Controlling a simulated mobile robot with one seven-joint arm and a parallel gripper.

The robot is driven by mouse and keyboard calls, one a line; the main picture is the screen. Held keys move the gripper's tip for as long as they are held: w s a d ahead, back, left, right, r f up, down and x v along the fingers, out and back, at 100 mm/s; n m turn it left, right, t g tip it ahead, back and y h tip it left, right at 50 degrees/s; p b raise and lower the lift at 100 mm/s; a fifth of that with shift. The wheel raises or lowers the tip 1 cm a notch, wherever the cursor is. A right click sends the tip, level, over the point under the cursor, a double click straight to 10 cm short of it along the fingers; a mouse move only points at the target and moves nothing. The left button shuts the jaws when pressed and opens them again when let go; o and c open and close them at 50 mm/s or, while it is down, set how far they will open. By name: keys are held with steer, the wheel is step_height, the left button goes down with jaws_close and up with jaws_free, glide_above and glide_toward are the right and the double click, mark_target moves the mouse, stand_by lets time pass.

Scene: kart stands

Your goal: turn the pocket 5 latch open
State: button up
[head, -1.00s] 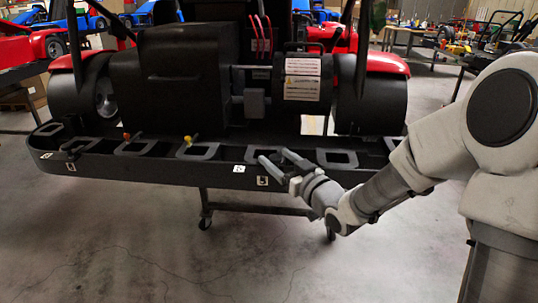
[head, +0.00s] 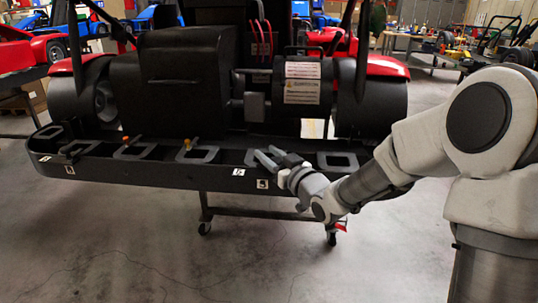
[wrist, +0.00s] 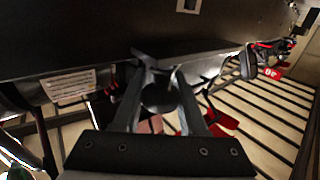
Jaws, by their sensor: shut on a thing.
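A long black tray (head: 110,172) runs across the front of the kart, with a row of grey pocket frames such as this one (head: 197,155). The fingers hide part of the pocket there.
A yellow-tipped part (head: 188,143) and an orange-tipped part (head: 126,139) stand in pockets to the left. The kart's black wheel (head: 368,105) and motor (head: 303,88) are close behind the tray. The floor (head: 130,240) in front is clear.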

jaws_close()
steer(key=shift+r+n+g+y+p, duration=0.1)
steer(key=shift+n+g+y+p, duration=0.25)
steer(key=shift+y+p, duration=0.2)
steer(key=p, duration=0.1)
steer(key=n+g+y+p, duration=0.2)
steer(key=shift+s+a+r+g, duration=0.1)
steer(key=shift+s+a+g, duration=0.15)
steer(key=n+g+y+p, duration=0.2)
steer(key=g+p, duration=0.1)
steer(key=shift+s+a+n, duration=0.2)
steer(key=shift+s+n, duration=0.1)
steer(key=shift+n, duration=0.05)
steer(key=shift+g+y, duration=0.35)
steer(key=shift+g, duration=0.15)
steer(key=shift+s+f+n, duration=0.1)
steer(key=shift+f+n, duration=0.15)
steer(key=shift+n, duration=0.05)
